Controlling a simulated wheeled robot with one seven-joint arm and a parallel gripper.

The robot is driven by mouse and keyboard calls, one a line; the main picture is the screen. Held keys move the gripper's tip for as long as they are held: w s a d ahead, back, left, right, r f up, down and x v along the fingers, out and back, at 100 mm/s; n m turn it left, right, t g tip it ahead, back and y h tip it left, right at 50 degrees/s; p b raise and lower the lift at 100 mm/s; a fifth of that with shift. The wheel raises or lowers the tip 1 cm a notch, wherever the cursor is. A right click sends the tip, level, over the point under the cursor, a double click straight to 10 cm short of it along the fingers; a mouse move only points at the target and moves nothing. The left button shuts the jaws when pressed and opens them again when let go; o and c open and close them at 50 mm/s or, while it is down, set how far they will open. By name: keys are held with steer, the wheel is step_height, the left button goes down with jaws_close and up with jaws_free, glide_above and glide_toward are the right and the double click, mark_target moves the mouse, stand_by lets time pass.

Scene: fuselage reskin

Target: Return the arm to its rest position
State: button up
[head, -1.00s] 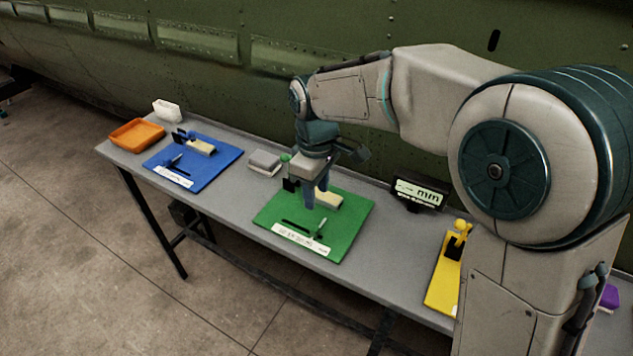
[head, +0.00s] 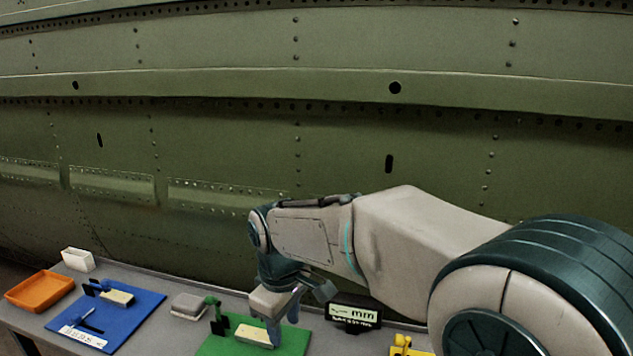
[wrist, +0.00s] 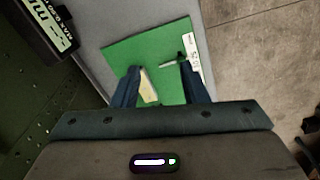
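My gripper (head: 283,332) hangs from my bent arm over the green mat (head: 210,349) on the bench. In the wrist view my gripper (wrist: 158,78) shows its two blue fingers spread apart with nothing between the tips. The green mat (wrist: 120,52) lies below the fingers in that view. A cream block (head: 252,335) rests on the mat beside the fingers in the head view; it is partly hidden by a finger in the wrist view (wrist: 149,87).
The fuselage wall (head: 300,130) rises behind the bench. A display (head: 353,313) stands right of my gripper. A blue mat (head: 120,318), an orange tray (head: 40,291), a white bin (head: 78,259) and a grey box (head: 189,305) sit to the left. A yellow item (head: 405,346) is at right.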

steer(key=s+d+m+t, duration=0.1)
steer(key=s+d+m, duration=0.5)
steer(key=d, duration=0.5)
steer(key=s+d+f+m+t, duration=0.1)
steer(key=s+d+m, duration=0.5)
steer(key=d, duration=0.5)
steer(key=shift+s+f, duration=0.3)
steer(key=shift+s, duration=0.05)
